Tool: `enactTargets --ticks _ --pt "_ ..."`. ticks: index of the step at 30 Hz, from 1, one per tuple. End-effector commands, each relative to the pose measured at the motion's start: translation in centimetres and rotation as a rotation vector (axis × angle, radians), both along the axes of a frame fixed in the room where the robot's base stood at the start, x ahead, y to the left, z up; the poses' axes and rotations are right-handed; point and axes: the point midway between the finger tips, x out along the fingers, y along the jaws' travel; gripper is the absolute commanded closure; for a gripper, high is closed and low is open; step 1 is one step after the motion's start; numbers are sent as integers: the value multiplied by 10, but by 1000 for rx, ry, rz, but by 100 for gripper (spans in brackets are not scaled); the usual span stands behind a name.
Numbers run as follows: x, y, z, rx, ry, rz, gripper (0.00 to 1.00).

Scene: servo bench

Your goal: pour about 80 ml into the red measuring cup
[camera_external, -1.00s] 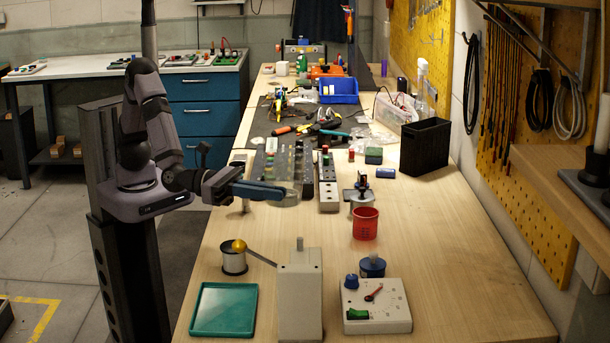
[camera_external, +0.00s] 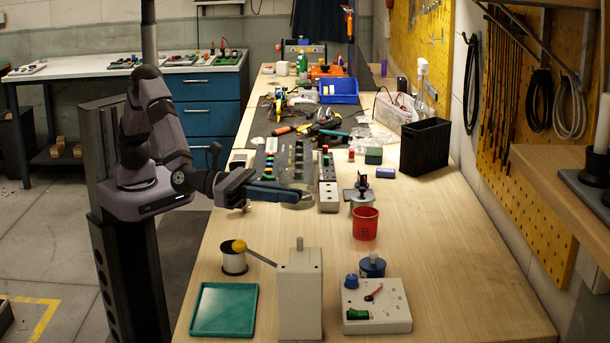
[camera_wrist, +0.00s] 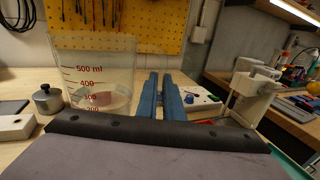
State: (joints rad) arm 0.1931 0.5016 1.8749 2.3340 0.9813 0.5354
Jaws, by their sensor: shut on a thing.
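The red measuring cup (camera_external: 365,224) stands upright on the wooden bench in the external view. My gripper (camera_external: 304,196) is above the bench, to the left of the cup and a little higher in the picture. Its blue fingers (camera_wrist: 166,97) are close together in the wrist view. A clear beaker (camera_wrist: 115,66) with red marks up to 500 ml stands out beside the fingers, roughly upright. It is faint at the gripper's end in the external view. The exact grip point is hidden. A reddish patch shows through the beaker's lower part; its liquid level is unclear.
A white box with a red pointer (camera_external: 377,306), a green tray (camera_external: 224,310), a pale upright block (camera_external: 299,300) and a solder spool (camera_external: 234,262) stand at the front. A small metal stand (camera_external: 360,195) is just behind the cup. Bench to the cup's right is clear.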

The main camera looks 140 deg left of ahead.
Motion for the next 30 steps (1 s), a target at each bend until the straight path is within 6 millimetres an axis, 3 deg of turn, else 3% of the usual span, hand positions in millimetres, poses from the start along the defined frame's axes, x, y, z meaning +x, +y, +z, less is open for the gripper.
enactTargets --ticks 6,18,30 --pt "46 -1 -4 9 4 7 100" --pt "115 -3 -20 23 11 5 100" --pt "154 -2 -34 33 10 -6 100"
